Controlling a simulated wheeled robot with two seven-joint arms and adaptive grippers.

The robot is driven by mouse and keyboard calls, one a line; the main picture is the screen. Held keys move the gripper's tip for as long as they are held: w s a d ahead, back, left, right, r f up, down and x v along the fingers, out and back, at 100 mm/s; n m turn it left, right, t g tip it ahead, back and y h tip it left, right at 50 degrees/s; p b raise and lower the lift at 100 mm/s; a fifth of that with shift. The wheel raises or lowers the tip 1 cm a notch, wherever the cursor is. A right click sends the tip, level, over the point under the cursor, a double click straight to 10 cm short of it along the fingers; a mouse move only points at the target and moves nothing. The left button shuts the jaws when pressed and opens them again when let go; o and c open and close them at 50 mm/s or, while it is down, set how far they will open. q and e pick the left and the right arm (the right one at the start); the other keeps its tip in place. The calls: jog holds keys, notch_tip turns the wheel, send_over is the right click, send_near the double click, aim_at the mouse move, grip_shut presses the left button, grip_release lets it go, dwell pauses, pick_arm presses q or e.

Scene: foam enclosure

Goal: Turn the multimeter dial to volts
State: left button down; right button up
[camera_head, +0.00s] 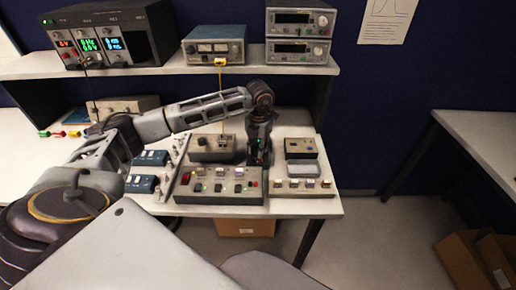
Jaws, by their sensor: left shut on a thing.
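My left arm reaches in from the left and bends down to the bench. My left gripper (260,156) points down between two small tan boxes, at the back right of a control panel. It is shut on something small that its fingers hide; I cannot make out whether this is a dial. The left tan box (204,151) has knobs on its top, and the right tan box (301,149) has small controls. Two blue units (143,184) lie farther left, beside my arm. I cannot tell for sure which device is the multimeter. My right gripper is not in view.
The control panel (225,199) with several buttons stands at the bench front. A switch panel (304,193) is to its right. A shelf (180,67) above holds a power supply (146,38) and other instruments. Floor is free beyond the bench's right edge.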

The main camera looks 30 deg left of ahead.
pick_arm(q)
jog(key=c, duration=1.6)
grip_release()
jog(key=shift+c, duration=0.2)
jog(key=o, duration=0.5)
jog(key=shift+c, duration=0.2)
jog(key=shift+r, duration=0.65)
notch_tip(320, 180, up, 11)
jog(key=shift+d, duration=0.15)
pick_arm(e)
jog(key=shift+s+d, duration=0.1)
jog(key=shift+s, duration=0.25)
pick_arm(q)
jog(key=shift+f, duration=0.15)
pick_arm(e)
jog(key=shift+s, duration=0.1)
